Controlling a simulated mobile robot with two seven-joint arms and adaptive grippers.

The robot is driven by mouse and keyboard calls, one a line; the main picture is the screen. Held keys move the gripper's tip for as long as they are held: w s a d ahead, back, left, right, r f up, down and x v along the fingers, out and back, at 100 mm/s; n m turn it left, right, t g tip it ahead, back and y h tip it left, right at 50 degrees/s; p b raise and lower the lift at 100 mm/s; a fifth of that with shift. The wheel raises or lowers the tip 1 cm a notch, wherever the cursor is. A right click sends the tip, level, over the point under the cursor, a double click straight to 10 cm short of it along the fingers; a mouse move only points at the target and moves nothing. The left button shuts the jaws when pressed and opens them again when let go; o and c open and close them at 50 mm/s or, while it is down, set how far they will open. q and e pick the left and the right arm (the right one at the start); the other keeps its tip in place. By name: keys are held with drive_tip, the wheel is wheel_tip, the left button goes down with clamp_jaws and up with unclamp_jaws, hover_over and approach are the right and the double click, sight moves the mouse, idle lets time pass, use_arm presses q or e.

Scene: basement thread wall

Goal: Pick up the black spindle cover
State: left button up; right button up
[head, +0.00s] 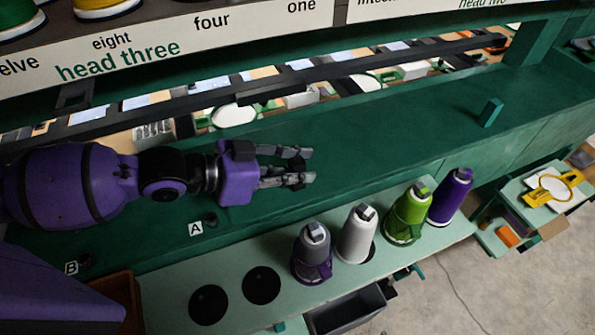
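I cannot tell for certain which thing is the black spindle cover. A small dark round piece (211,219) sits on the dark green ledge (370,140) beside the label A (195,229). Another small dark piece (86,260) sits beside the label B (71,268). Two flat black round shapes, one nearer the middle (262,285) and one further left (208,304), lie in the light green shelf; they may be holes or discs. My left gripper (308,166) is over the ledge, above and right of label A, fingers apart with nothing visible between them. My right gripper is not in view.
Grey (312,252), white (356,235), green (408,213) and purple (450,197) thread cones stand along the light green shelf. A small green block (490,112) stands on the ledge at right. A dark bin (345,310) is below the shelf. The ledge's middle right is clear.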

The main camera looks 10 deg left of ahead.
use_arm(q)
drive_tip(key=shift+c, duration=0.5)
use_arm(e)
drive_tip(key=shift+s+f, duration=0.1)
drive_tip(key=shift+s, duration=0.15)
use_arm(q)
drive_tip(key=shift+r, duration=0.7)
drive_tip(key=s+d+r+p, duration=0.1)
drive_tip(key=s+d+r, duration=0.3)
drive_tip(key=d+r, duration=0.7)
drive_tip(key=shift+d+r+p, duration=0.2)
drive_tip(key=shift+d+p, duration=0.2)
drive_tip(key=shift+d, duration=0.85)
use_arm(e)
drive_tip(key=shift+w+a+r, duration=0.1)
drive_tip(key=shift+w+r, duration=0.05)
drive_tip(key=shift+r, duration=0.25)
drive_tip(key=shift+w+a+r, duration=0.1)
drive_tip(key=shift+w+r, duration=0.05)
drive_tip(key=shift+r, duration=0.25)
